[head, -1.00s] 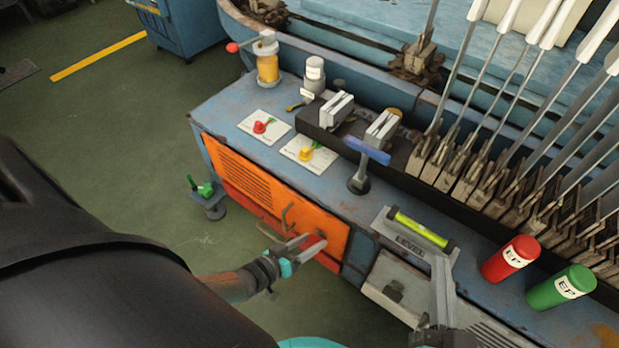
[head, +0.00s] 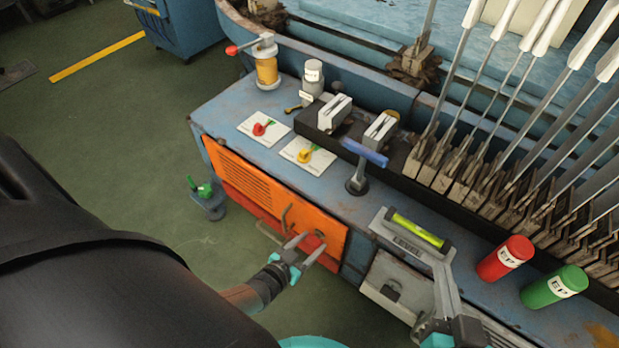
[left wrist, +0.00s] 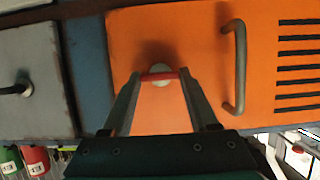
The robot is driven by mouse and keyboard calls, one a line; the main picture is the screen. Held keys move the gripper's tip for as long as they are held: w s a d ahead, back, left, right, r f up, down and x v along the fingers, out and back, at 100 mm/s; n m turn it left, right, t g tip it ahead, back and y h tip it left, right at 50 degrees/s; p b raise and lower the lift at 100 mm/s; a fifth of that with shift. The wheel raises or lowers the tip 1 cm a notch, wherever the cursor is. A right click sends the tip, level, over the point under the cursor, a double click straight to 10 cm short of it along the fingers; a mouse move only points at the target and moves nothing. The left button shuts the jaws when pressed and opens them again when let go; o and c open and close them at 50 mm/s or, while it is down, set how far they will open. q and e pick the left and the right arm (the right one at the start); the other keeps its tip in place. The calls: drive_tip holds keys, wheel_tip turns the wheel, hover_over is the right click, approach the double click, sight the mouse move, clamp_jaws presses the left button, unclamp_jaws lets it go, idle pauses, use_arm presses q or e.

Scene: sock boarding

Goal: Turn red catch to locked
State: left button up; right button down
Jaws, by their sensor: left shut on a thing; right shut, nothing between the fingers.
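The red catch (left wrist: 160,76) is a thin red bar across a pale round boss on the orange door; it lies roughly level across the left wrist view. My left gripper (left wrist: 160,84) has its two fingertips at the bar's ends, shut on it. In the head view my left gripper (head: 307,245) reaches the orange door (head: 275,190) near its right end, and the catch is hard to make out there. My right gripper (head: 446,270) is shut and empty, its fingers beside the level. I cannot read any locked marking.
A level (head: 412,236) with a yellow-green vial lies on the bench. A red knob (head: 259,129) and a yellow knob (head: 304,155) sit on white plates. A curved door handle (left wrist: 234,67) is beside the catch.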

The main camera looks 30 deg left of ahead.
idle(0.3)
use_arm(q)
drive_tip(key=o, duration=1.4)
drive_tip(key=shift+s, duration=0.15)
